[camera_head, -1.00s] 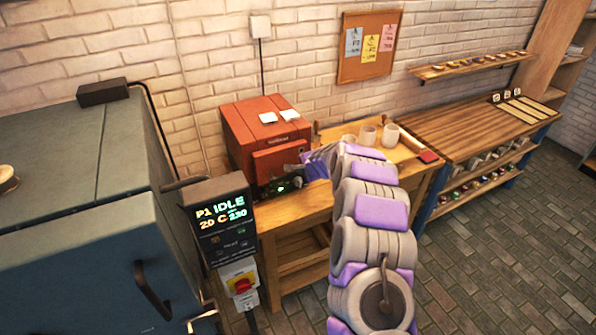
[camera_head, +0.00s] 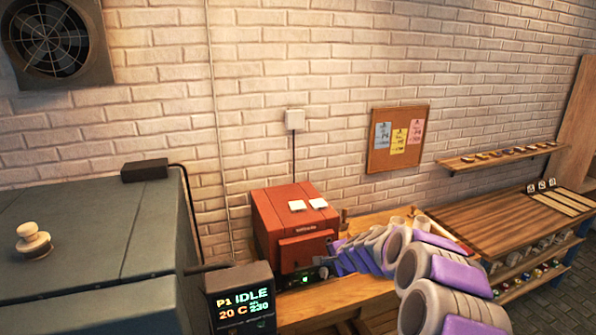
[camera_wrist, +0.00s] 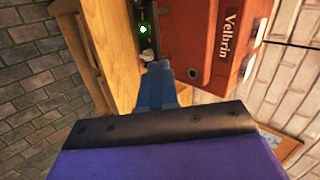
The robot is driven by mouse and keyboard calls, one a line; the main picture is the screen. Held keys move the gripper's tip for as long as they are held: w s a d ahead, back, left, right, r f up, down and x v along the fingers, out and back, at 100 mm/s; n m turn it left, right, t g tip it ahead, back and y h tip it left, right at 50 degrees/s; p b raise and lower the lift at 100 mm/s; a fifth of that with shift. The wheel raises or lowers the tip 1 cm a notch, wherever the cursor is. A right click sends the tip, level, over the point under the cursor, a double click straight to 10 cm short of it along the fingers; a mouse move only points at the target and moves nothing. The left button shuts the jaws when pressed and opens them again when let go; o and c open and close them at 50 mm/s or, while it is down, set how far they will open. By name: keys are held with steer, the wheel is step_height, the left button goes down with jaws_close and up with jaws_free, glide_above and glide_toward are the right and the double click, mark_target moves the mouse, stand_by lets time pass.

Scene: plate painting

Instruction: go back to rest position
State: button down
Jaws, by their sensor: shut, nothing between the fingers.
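My arm, in purple and grey segments, comes in from the lower right of the head view. It ends at my gripper (camera_head: 327,264), in front of the red box-shaped machine (camera_head: 290,227). The gripper tips are small and partly lost against the machine there. In the wrist view my gripper (camera_wrist: 158,72) is shut and empty, with its blue fingers together. The fingertips point at the lower edge of the red machine (camera_wrist: 213,45), labelled "Velbrin". Whether they touch it I cannot tell. A green light (camera_wrist: 144,29) glows on a dark panel close to the tips.
The wooden bench (camera_head: 330,302) carries the red machine. A grey-green kiln-like cabinet (camera_head: 90,235) stands at left, with a display post (camera_head: 241,300) reading IDLE. A slatted wooden table (camera_head: 500,215) and a wall shelf (camera_head: 500,158) are at right.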

steer(key=s+a+r+n+g+y+b, duration=0.1)
steer(key=s+a+r+n+g, duration=0.25)
steer(key=s, duration=0.85)
steer(key=s+a+r+n+g+b, duration=0.25)
steer(key=s+a+n, duration=0.25)
steer(key=s, duration=0.8)
steer(key=s+d+f+n+g+h+b, duration=0.1)
steer(key=s+d, duration=0.2)
steer(key=s, duration=0.7)
steer(key=s+d+f+n+g+h, duration=0.1)
steer(key=s+d, duration=0.3)
steer(key=s, duration=0.7)
steer(key=s+d+f+n+g+h+b, duration=0.1)
steer(key=s+d+f+n+g+h, duration=0.1)
steer(key=s, duration=0.8)
steer(key=shift+s+d+h+b, duration=0.3)
steer(key=shift+d+h, duration=0.1)
steer(key=shift+d, duration=0.3)
steer(key=shift+w, duration=0.1)
